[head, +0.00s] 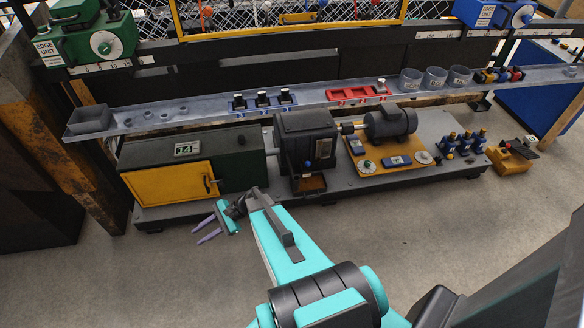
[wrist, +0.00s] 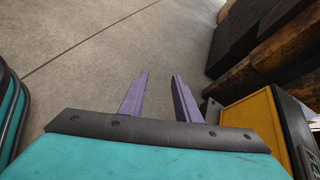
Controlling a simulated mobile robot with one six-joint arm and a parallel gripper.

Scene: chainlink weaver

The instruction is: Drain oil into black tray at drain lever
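I cannot clearly make out a drain lever there, nor any oil. My gripper (head: 195,236) is left of the tray, in front of the yellow door, with its purple fingers pointing left. In the wrist view my gripper (wrist: 161,75) has its fingers apart with only floor between them. It is open and empty.
A green cabinet with a yellow door (head: 168,189) and black handle stands close behind my gripper. A motor (head: 390,122) and orange plate (head: 388,160) lie right of the housing. A grey shelf (head: 210,112) runs above. The floor (head: 420,240) in front is clear.

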